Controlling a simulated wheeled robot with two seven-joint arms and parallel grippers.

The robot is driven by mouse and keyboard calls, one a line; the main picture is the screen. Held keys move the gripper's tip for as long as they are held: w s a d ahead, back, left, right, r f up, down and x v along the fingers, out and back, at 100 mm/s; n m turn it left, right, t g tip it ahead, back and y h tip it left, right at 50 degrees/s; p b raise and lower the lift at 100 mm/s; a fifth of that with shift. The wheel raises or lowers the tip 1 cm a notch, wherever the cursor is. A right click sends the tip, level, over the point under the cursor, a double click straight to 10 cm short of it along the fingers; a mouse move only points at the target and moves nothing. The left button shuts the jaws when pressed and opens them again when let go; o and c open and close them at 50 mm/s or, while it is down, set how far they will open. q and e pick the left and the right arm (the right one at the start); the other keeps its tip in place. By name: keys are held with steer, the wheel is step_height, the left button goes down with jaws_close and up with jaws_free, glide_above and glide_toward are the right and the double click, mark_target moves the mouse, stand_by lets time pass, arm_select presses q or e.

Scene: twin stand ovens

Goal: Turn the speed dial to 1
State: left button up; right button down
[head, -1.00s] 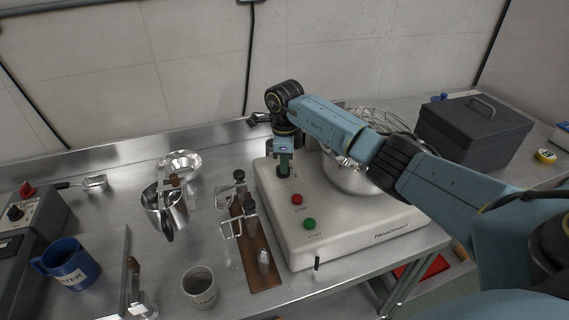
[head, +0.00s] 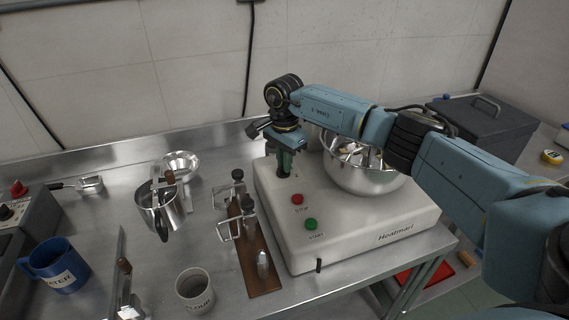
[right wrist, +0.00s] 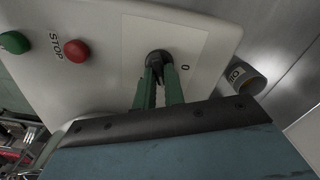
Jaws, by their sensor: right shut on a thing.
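The white mixer base (head: 345,212) stands on the steel bench with a red STOP button (head: 297,199) and a green START button (head: 311,224) on top. The black speed dial (right wrist: 157,58) shows in the right wrist view, with a "0" mark beside it on a pale plate; other marks are hidden. My right gripper (head: 284,168) points down at the base's back left corner. Its green fingers also show in the right wrist view (right wrist: 160,85), shut on the dial from both sides. My left gripper is not in view.
A steel bowl (head: 364,178) sits on the base under my right arm. A wooden board (head: 262,277) with metal tools lies to its left. A flour mug (head: 195,290), a blue water mug (head: 57,267) and a steel jug (head: 163,207) stand further left. A dark lidded box (head: 486,125) is at right.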

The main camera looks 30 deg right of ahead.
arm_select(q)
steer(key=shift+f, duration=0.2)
arm_select(e)
steer(key=shift+n, duration=0.5)
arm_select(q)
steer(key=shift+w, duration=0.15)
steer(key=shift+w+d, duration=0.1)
arm_select(e)
steer(key=c, duration=1.5)
jaws_free()
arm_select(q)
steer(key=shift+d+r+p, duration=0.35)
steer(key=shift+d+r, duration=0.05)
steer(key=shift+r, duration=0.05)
arm_select(e)
step_height(320, 180, up, 14)
steer(key=shift+f, duration=0.25)
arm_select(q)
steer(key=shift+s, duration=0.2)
arm_select(e)
steer(key=shift+f, duration=0.1)
